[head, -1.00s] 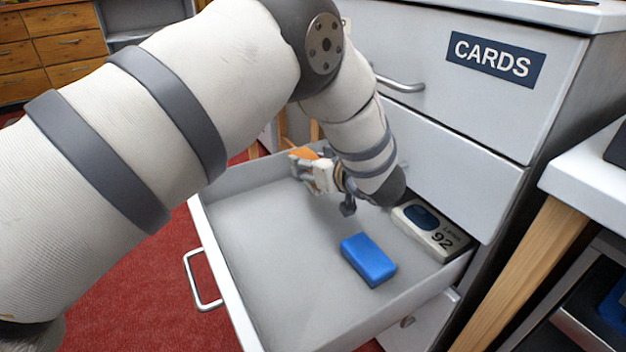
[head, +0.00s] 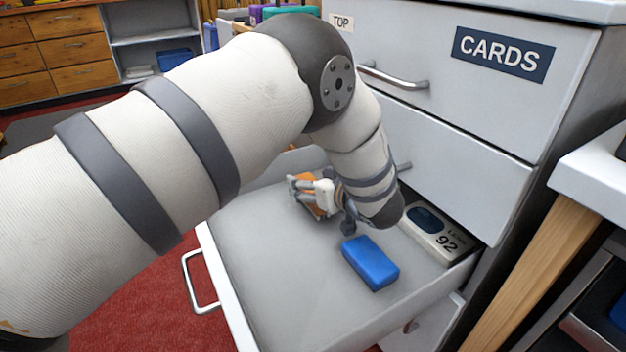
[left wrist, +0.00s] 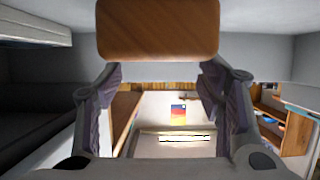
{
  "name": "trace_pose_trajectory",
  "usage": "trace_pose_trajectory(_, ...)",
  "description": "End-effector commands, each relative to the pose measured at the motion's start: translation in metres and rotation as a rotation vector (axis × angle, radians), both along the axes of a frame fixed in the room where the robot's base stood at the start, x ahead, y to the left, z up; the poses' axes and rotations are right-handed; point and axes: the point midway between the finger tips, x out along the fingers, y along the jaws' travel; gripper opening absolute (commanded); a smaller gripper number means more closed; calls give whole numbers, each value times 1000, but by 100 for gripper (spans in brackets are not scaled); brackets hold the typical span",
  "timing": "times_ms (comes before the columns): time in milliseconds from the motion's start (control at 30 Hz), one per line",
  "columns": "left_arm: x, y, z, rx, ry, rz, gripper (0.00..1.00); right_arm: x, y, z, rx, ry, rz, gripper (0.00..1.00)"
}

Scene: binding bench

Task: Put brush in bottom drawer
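The brush shows as a brown-orange wooden block (head: 316,209) inside the open drawer (head: 262,262), near its back left side. My left gripper (head: 308,188) is low over the drawer and appears closed around the block. I cannot tell whether the brush touches the drawer floor; its bristles are not visible. The open drawer is below the "CARDS" drawer (head: 425,75) and another shut drawer (head: 450,170). My right gripper is not in view.
A blue block (head: 370,262) lies in the open drawer, right of the gripper. A pale box marked 92 (head: 432,230) sits at the drawer's right rear. The front left of the drawer floor is clear. A white table (head: 600,165) stands at right.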

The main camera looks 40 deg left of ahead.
Motion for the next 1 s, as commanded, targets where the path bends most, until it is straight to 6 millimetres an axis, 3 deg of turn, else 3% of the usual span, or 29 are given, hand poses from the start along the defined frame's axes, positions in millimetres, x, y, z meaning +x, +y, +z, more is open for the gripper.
trace_pose_trajectory(233,0,0,1,0,0,0,63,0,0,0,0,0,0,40)
trace_pose_trajectory(333,0,0,13,1,-4,0,63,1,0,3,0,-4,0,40)
trace_pose_trajectory(700,-34,-82,53,0,-3,-2,63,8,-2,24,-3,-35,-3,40)
trace_pose_trajectory(833,-40,-98,58,0,-2,-1,63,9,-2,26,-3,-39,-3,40)
trace_pose_trajectory(1000,-43,-103,59,0,0,1,63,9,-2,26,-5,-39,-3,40)
